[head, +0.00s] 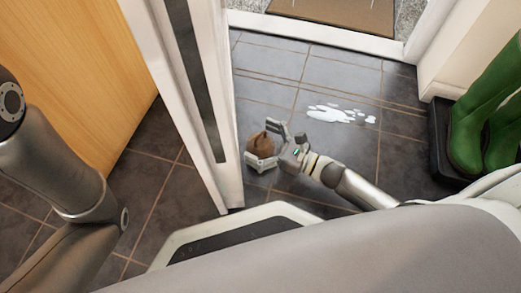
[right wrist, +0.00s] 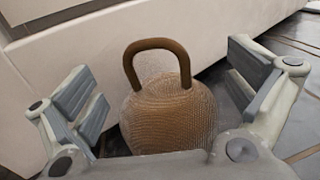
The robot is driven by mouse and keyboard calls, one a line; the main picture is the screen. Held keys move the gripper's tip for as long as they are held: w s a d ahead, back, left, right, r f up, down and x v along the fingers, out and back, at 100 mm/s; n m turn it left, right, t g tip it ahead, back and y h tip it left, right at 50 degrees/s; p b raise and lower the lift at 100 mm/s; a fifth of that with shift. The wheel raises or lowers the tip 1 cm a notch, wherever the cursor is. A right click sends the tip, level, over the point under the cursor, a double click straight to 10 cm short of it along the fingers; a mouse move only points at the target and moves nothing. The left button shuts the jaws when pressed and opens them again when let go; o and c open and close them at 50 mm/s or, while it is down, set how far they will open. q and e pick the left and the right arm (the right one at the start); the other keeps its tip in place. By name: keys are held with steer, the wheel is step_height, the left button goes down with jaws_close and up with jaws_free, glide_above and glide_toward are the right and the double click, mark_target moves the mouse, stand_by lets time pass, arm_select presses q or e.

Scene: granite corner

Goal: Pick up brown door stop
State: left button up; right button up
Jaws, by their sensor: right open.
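The brown door stop (head: 261,142) stands on the dark tiled floor beside the white door edge in the head view. In the right wrist view the door stop (right wrist: 168,112) is a rounded, woven-looking body with a brown loop handle on top. My right gripper (head: 268,142) is open, with one finger on each side of the door stop. In the right wrist view its fingers (right wrist: 168,90) stand apart from the body, with visible gaps. The door stop's lower front is hidden by the gripper's own base. My left arm shows at the left of the head view, but its gripper is out of frame.
The white door (head: 200,100) stands close to the left of the door stop. A white spill (head: 340,114) lies on the tiles to the right. Green boots (head: 480,115) stand on a dark tray at the right. A doormat (head: 335,14) lies beyond the threshold.

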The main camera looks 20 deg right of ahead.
mark_target(259, 141)
steer(key=c, duration=1.6)
steer(key=shift+r, duration=0.15)
steer(key=shift+c, duration=1.2)
step_height(259, 141, up, 10)
steer(key=p, duration=0.8)
